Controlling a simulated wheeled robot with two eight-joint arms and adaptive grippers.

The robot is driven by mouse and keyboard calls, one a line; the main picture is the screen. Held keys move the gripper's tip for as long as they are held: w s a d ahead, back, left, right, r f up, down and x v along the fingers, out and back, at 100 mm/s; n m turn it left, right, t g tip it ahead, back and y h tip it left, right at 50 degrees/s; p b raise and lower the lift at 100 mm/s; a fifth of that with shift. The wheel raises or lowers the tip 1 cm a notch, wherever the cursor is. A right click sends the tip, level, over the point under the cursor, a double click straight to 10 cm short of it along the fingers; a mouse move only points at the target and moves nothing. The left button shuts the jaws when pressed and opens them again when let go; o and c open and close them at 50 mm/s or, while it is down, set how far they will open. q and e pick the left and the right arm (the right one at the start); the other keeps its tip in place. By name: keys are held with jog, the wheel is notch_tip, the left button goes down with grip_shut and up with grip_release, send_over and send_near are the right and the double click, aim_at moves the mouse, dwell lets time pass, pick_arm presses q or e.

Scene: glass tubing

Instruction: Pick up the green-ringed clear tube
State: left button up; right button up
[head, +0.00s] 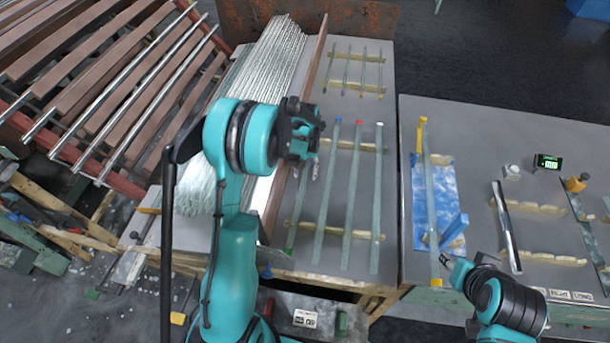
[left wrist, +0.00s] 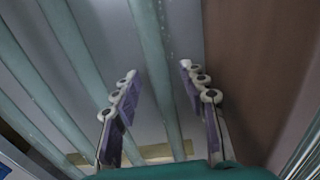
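The green-ringed tube (head: 294,222) is the leftmost of a row of long clear tubes, beside the upright brown board, with green at its near end. My left gripper (head: 308,166) hangs over its far part and hides it there. In the left wrist view, my left gripper (left wrist: 159,74) is open, and a clear tube (left wrist: 155,55), the one nearest the brown board, runs between its fingers. I cannot tell how far above the tube the fingertips are. No ring shows in that view. My right gripper (head: 452,266) is low at the right table's near edge; its fingers are unclear.
Blue-ended (head: 328,190), red-ended (head: 352,190) and white-ended (head: 372,190) tubes lie to the right on yellowish supports. The brown board (head: 308,100) stands close on the left, with a heap of glass tubes (head: 265,65) beyond. A blue mat (head: 420,200) lies on the right table.

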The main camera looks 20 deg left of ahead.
pick_arm(q)
grip_shut()
